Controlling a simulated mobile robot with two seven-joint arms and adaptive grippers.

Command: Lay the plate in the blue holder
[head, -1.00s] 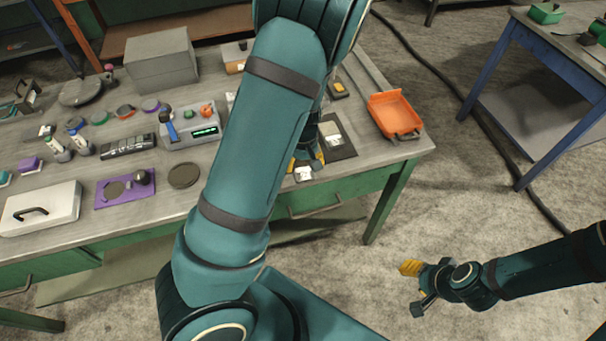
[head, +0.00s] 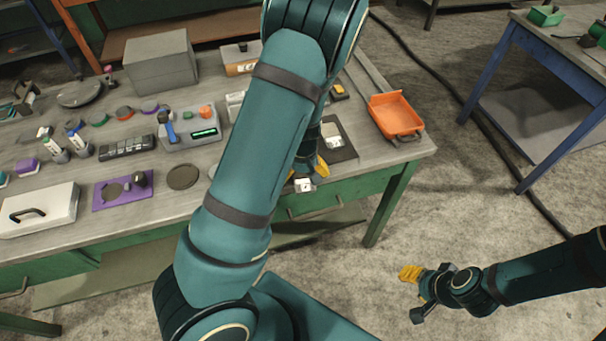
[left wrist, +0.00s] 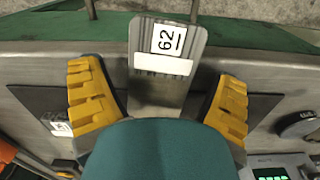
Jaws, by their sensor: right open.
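The plate (left wrist: 160,85) is a grey strip with a white label reading 62. In the left wrist view it lies between my left gripper's two yellow fingers (left wrist: 160,108), its far end over the table's front edge. Its near end is hidden behind my teal hand, so the contact is not shown. In the head view its label (head: 304,185) shows just below my left gripper (head: 306,171). It appears held above the table. My right gripper (head: 412,294) is open and empty over the floor. I cannot make out a blue holder; my left arm hides part of the table.
A dark mat (head: 347,153) with a labelled grey piece lies right of my left gripper. An orange tray (head: 393,115) stands at the table's right end. A control box (head: 197,134) with a blue handle and a purple mat (head: 109,202) lie left of my arm.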

